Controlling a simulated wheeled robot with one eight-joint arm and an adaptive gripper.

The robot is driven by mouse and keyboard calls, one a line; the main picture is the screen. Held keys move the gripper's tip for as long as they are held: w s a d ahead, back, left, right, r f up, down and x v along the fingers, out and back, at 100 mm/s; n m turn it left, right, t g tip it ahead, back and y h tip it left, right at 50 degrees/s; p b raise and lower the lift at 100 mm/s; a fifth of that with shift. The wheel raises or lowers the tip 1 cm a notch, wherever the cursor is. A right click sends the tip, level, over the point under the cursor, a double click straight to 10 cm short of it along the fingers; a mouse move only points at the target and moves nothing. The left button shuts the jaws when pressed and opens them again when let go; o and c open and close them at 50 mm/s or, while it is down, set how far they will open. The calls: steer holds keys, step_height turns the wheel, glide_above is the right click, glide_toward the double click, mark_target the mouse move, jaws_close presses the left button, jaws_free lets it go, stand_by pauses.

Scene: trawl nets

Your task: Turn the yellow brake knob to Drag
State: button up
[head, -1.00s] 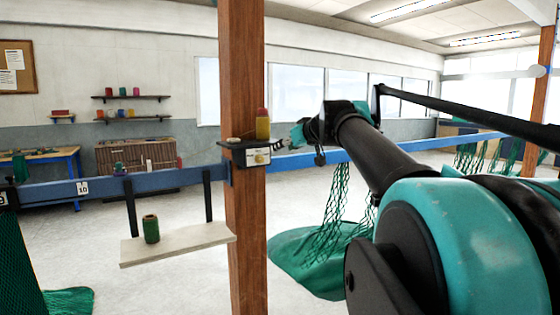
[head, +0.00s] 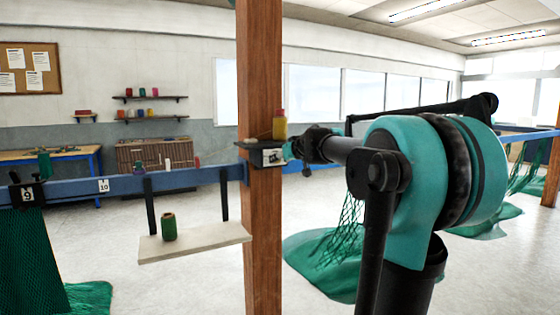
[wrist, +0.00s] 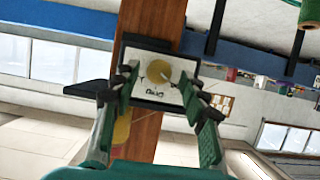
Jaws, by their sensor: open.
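The yellow brake knob (wrist: 159,71) sits on a white plate (wrist: 147,61) in a dark frame, fixed to a wooden post (wrist: 155,18). In the wrist view it appears as a round yellow disc, with small dark lettering beside it that I cannot read for certain. In the head view the brake box (head: 268,156) is small and the knob is hardly visible. My gripper (wrist: 158,84) is open, one finger on either side of the knob in the picture. No contact shows; the remaining distance is unclear. The gripper also shows right of the box in the head view (head: 292,149).
A blue rail (head: 120,184) runs along to the post. A pale hanging shelf (head: 195,243) holds a green spool (head: 169,227). Green netting (head: 345,235) hangs right of the post.

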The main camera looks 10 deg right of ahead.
steer(key=shift+w+a+f, duration=0.15)
steer(key=shift+w, duration=0.2)
jaws_close()
stand_by(0.4)
steer(key=m+y, duration=0.1)
steer(key=m, duration=0.1)
steer(key=m+y, duration=0.2)
steer(key=m, duration=0.1)
steer(key=m+y, duration=0.2)
steer(key=m, duration=0.1)
steer(key=shift+w+d+f, duration=0.1)
steer(key=shift+d+f, duration=0.1)
steer(key=shift+d, duration=0.2)
steer(key=shift+y, duration=0.3)
stand_by(0.3)
